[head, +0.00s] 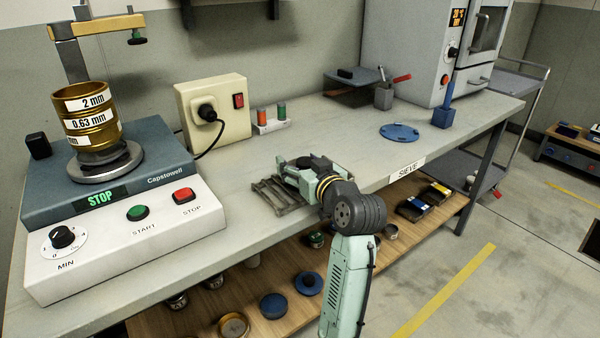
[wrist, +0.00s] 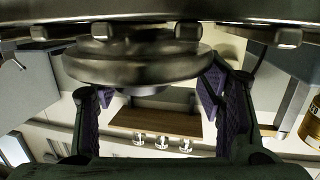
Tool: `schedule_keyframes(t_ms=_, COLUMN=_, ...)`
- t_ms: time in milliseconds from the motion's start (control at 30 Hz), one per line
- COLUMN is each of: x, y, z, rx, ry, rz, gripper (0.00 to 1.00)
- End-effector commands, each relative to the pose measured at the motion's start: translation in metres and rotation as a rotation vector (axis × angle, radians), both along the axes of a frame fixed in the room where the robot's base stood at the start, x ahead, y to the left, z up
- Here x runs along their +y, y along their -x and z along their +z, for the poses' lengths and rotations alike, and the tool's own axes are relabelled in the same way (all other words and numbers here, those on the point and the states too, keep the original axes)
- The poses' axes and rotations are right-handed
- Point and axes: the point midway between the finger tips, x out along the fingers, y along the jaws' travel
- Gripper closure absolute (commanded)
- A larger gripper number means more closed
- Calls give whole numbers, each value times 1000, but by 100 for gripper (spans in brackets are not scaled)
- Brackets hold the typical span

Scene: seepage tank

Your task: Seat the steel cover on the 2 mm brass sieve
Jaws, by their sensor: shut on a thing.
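The 2 mm brass sieve (head: 86,94) is on top of the stack at the left, above the 0.63 mm sieve (head: 92,120). Its top shows no cover. My gripper (head: 290,178) is low over the bench, well to the right of the stack. In the wrist view its two purple-padded fingers (wrist: 155,92) stand on either side of a round steel piece (wrist: 138,66), which looks like the steel cover's knob. A wide steel disc fills the top of that view. In the head view, the cover cannot be made out clearly. A brass piece (wrist: 308,108) shows at the wrist view's right edge.
The shaker (head: 110,190) carries the stack under a yellow crossbar (head: 110,25). A grey barred metal piece (head: 278,198) lies by my gripper. A socket box (head: 212,112) and marker holder (head: 270,126) stand behind. A blue round plate (head: 400,132) lies right.

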Motion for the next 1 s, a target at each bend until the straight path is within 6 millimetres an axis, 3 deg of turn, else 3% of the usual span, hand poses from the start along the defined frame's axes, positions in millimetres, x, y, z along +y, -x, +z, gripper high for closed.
schedule_keyframes(t_ms=167, x=0, y=0, z=0, rx=-1, ry=0, rz=-1, gripper=72)
schedule_keyframes(t_ms=467, x=0, y=0, z=3, rx=-2, ry=0, rz=-1, gripper=72)
schedule_keyframes(t_ms=833, x=0, y=0, z=39, rx=-7, ry=1, rz=1, gripper=72)
schedule_keyframes(t_ms=1000, x=-25, y=33, z=38, rx=-5, ry=1, rz=-5, gripper=72)
